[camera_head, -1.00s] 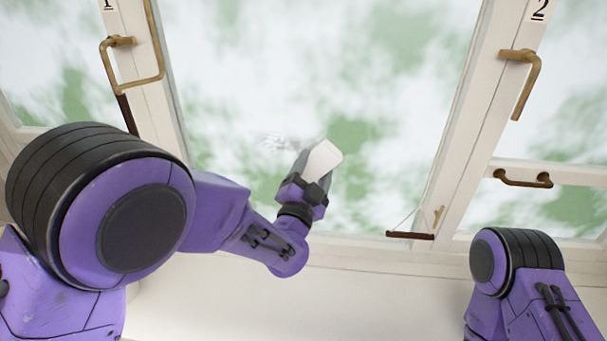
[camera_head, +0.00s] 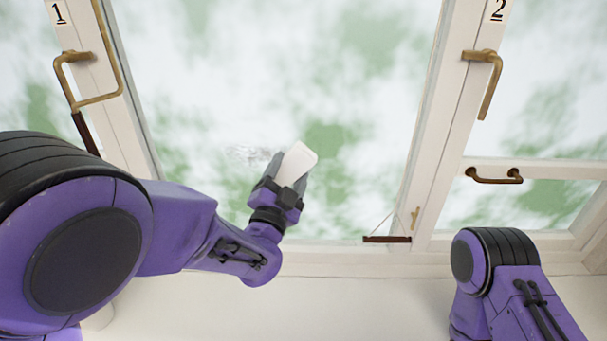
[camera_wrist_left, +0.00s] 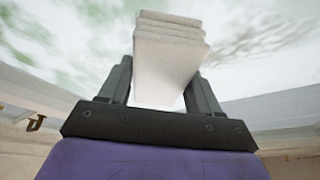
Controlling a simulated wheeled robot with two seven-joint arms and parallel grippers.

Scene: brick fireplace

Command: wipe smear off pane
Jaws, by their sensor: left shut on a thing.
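The window pane (camera_head: 340,90) fills the middle of the head view, with blurred white and green behind it. A greyish smear (camera_head: 250,154) shows low on the pane, just left of the cloth. My left gripper (camera_head: 284,184) is shut on a white folded cloth (camera_head: 298,163), which sticks up beyond the fingertips. In the left wrist view the cloth (camera_wrist_left: 168,60) looks like a thick layered pad between the two fingers. I cannot tell whether the cloth touches the glass. My right arm shows at lower right, but its gripper is out of view.
Brass handles (camera_head: 489,75) sit on the white frames, with another at left (camera_head: 72,80). A brown handle (camera_head: 494,176) is on the right frame. A dark bar (camera_head: 387,239) hangs by the sill (camera_head: 330,262). Labels 1 and 2 mark the frames.

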